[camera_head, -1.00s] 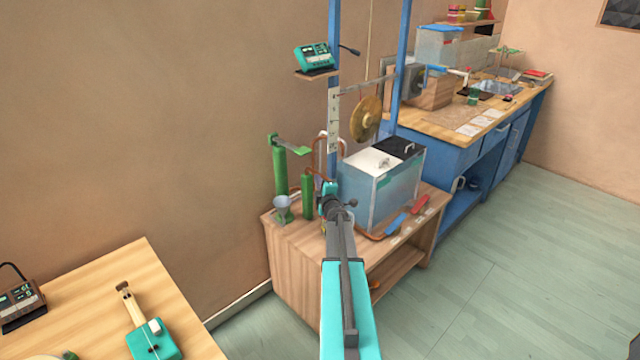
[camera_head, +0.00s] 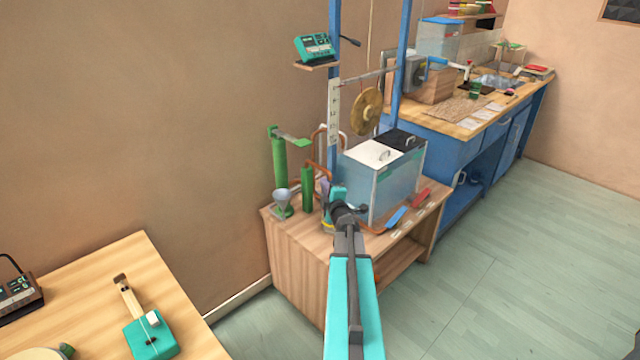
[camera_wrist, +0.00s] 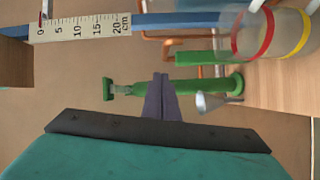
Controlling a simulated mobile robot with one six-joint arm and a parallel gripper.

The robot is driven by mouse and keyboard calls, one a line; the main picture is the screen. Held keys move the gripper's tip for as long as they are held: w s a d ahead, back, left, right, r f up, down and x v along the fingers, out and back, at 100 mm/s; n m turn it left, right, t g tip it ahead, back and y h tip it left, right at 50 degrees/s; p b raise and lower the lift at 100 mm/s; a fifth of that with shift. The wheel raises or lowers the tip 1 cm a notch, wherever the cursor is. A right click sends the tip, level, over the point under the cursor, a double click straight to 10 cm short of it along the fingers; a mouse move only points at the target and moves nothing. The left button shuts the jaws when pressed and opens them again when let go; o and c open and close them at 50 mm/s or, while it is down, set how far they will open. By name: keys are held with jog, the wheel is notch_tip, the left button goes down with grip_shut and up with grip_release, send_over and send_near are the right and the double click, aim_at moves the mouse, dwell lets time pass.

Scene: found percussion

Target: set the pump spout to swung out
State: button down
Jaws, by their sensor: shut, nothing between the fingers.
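A tall green pump cylinder (camera_head: 279,165) with a flat green arm at its top stands at the back left of the wooden cabinet. A shorter green cylinder (camera_head: 307,190) stands beside it, with a bent copper pipe (camera_head: 318,168) near its top. I cannot tell for sure which part is the pump spout. In the wrist view the tall cylinder (camera_wrist: 205,84) lies sideways behind my gripper (camera_wrist: 161,76). The short cylinder (camera_wrist: 200,58) and copper pipe (camera_wrist: 168,48) are just above the fingertips. The gripper is shut and empty; contact cannot be told.
A grey funnel (camera_head: 283,199) stands in front of the tall cylinder. A clear tank (camera_head: 385,190) with white and black lids is close right of my wrist. A brass disc (camera_head: 367,112) hangs above. The wooden cabinet top (camera_head: 318,225) has little free room.

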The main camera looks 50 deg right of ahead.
jog(key=shift+s+a, duration=0.25)
jog(key=shift+s, duration=0.6)
